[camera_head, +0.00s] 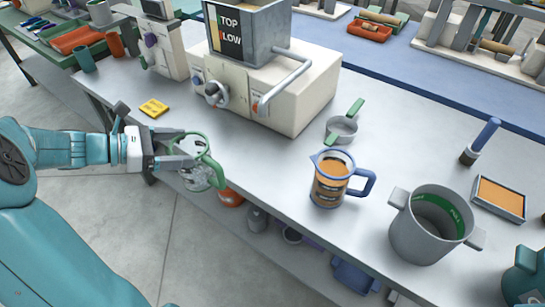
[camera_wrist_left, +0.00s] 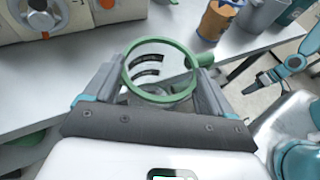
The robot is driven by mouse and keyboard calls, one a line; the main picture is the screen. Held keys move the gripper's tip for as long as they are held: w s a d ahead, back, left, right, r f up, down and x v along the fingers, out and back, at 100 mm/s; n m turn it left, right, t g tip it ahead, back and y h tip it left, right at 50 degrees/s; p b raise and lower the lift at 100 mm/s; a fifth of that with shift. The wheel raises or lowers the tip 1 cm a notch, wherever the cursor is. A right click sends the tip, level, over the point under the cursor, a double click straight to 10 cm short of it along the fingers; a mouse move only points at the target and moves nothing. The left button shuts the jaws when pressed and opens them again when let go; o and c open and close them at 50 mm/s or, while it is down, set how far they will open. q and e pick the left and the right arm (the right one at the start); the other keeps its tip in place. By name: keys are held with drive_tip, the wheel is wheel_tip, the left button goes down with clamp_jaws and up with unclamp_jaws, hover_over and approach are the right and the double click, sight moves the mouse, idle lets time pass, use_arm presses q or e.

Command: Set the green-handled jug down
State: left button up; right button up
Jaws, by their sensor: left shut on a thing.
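The green-handled jug (camera_head: 196,178) is clear, with a green rim and handle, and looks empty. My left gripper (camera_head: 190,153) is shut on it and holds it by the front edge of the grey worktop (camera_head: 290,165). In the left wrist view the jug (camera_wrist_left: 160,72) is between the two fingers of my left gripper (camera_wrist_left: 160,88), its green rim facing the camera. I cannot tell whether its base touches anything. My right gripper (camera_wrist_left: 262,82) is small at the right of the left wrist view; its jaws are unclear.
A blue-handled jug (camera_head: 330,188) with orange contents and a grey pot (camera_head: 420,235) stand to the right. A cream machine (camera_head: 300,100) stands behind, with a green-handled strainer (camera_head: 340,128) beside it. A yellow card (camera_head: 153,108) lies left.

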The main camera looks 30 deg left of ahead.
use_arm(q)
drive_tip(key=w+d+f, duration=0.1)
drive_tip(key=w+d, duration=0.8)
drive_tip(key=w, duration=0.5)
drive_tip(key=shift+w+d+f, duration=0.25)
drive_tip(key=shift+w+d, duration=0.15)
drive_tip(key=shift+s, duration=0.1)
drive_tip(key=shift+d+f, duration=0.1)
drive_tip(key=shift+f, duration=0.05)
drive_tip(key=o, duration=1.2)
